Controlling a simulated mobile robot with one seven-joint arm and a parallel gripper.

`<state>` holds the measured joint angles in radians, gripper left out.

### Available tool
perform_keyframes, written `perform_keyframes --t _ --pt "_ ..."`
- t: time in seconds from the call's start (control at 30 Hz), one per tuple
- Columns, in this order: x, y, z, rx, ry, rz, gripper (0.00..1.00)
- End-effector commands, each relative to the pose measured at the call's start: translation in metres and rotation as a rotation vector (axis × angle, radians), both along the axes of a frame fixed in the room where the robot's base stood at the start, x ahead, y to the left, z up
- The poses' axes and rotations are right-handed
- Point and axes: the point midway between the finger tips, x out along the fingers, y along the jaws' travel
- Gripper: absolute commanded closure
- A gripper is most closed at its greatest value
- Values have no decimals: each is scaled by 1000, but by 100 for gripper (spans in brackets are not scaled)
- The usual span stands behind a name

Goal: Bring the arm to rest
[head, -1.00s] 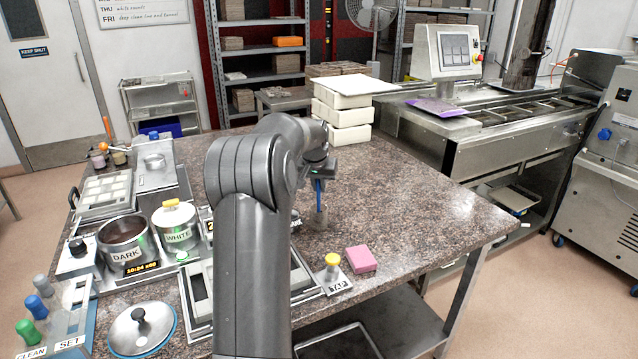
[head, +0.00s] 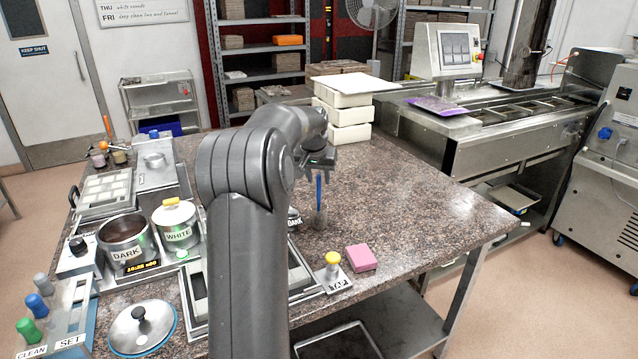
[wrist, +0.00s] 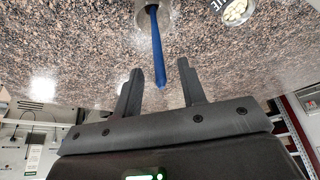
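My gripper (wrist: 160,92) shows in the wrist view with its two dark fingers apart and nothing between them. In the head view my gripper (head: 318,170) is over the granite table, partly hidden behind my own arm. A blue-handled tool (head: 319,190) stands upright in a small grey holder (head: 319,218) just below the gripper. In the wrist view the blue handle (wrist: 157,45) points towards the gap between the fingertips, apart from them.
The granite table (head: 420,215) is clear to the right. A pink block (head: 361,257) and a yellow-knobbed stamp (head: 333,268) lie near its front edge. The DARK pot (head: 125,240) and WHITE pot (head: 177,225) stand left of my arm. White boxes (head: 343,115) are stacked behind.

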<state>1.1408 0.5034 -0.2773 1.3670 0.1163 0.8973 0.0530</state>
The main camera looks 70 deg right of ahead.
Motion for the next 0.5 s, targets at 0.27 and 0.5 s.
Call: perform_keyframes --t 0.27,0.5 --pt "-2 21 51 -3 -1 0 62" --pt "-2 28 67 0 0 1 62"
